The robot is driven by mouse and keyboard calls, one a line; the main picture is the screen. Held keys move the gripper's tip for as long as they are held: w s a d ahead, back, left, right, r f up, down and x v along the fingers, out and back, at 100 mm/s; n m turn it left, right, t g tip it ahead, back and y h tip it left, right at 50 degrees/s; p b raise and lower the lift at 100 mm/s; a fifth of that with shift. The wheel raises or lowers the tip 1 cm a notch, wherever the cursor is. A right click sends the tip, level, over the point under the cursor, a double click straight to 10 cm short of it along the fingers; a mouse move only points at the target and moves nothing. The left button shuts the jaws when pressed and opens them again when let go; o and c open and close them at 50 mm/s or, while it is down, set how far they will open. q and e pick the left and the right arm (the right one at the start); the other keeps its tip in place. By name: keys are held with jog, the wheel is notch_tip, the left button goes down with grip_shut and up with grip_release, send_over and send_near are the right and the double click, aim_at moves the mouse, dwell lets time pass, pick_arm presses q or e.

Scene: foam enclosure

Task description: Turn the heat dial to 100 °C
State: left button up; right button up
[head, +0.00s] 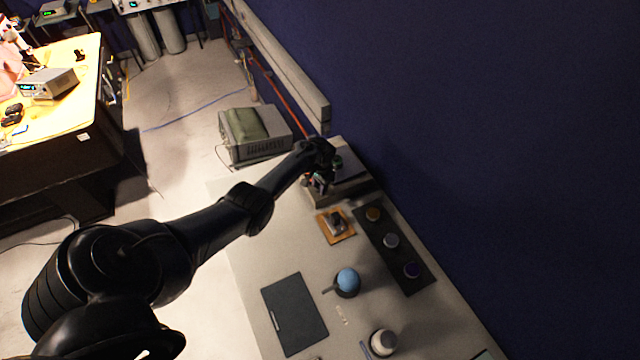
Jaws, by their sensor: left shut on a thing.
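A grey box-like device with a dark top (352,181) stands at the far end of the bench against the blue wall; it looks like the heater. My left gripper (318,182) reaches in from the left and is at the device's near-left side. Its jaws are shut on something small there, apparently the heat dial. The gripper hides the dial, so its marking and the set temperature cannot be read. A small greenish glow shows by the gripper. My right gripper is not in view.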

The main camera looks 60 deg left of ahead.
pick_arm(q)
jog(key=m, duration=0.4)
jog(key=shift+a+m, duration=0.1)
jog(key=shift+m, duration=0.2)
jog(key=m, duration=0.5)
jog(key=shift+t+b, duration=0.3)
jog(key=shift+b, duration=0.1)
jog(key=shift+m, duration=0.3)
jog(key=o, duration=1)
jog(key=shift+o, duration=0.2)
jog(key=shift+s, duration=0.1)
